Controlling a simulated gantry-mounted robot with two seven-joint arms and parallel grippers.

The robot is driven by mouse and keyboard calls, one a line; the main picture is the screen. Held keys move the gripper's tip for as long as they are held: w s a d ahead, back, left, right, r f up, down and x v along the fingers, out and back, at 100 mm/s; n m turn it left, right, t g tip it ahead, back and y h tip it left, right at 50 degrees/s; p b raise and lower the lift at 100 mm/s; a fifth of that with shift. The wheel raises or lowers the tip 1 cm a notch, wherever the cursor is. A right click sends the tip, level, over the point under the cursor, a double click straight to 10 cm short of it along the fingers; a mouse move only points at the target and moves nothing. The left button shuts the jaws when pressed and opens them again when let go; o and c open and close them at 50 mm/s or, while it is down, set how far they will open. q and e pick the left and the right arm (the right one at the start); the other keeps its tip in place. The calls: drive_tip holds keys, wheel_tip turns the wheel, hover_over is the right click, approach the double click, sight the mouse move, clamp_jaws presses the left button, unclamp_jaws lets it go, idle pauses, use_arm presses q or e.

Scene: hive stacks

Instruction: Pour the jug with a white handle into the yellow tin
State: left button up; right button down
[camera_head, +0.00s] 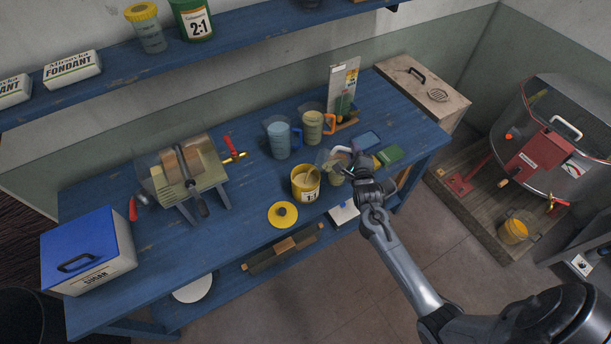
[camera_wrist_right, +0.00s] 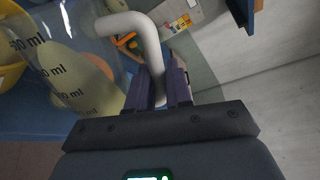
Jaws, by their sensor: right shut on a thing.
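The clear jug (camera_head: 336,176) with a white handle is beside the yellow tin (camera_head: 305,190), on its right, partly hidden by my right gripper (camera_head: 366,184). In the right wrist view the jug (camera_wrist_right: 75,75) shows black ml marks and pale yellowish contents. My right gripper (camera_wrist_right: 160,92) is shut on its white handle (camera_wrist_right: 148,40). The tin is open and labelled, with pale contents showing inside. A yellow edge of the tin (camera_wrist_right: 10,70) shows at the wrist view's left. I cannot tell how far the jug tilts or whether it touches the tin. My left gripper is out of view.
A blue-handled jug (camera_head: 279,140) and an orange-handled jug (camera_head: 312,128) stand behind the tin. A yellow lid (camera_head: 283,215) lies in front of it. A green block (camera_head: 390,154) lies to the right. The blue table (camera_head: 245,215) is clear left of the lid.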

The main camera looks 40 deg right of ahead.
drive_tip(key=shift+w+a, duration=0.1)
drive_tip(key=shift+a, duration=0.05)
idle(0.3)
drive_tip(key=shift+w+f+n, duration=0.1)
drive_tip(key=shift+f+n, duration=0.05)
drive_tip(key=shift+n, duration=0.15)
drive_tip(key=shift+w+a, duration=0.2)
drive_tip(key=shift+a, duration=0.2)
idle(0.5)
drive_tip(key=shift+w+a+n, duration=0.3)
idle(0.4)
drive_tip(key=shift+w+a, duration=0.2)
drive_tip(key=shift+a, duration=0.2)
drive_tip(key=shift+w+a+n, duration=0.1)
drive_tip(key=shift+w+n, duration=0.1)
drive_tip(key=shift+n, duration=0.1)
drive_tip(key=shift+a, duration=0.15)
drive_tip(key=shift+w, duration=0.1)
drive_tip(key=shift+a+r+g+p, duration=0.15)
drive_tip(key=shift+r+g+p, duration=0.05)
drive_tip(key=shift+g+p, duration=0.1)
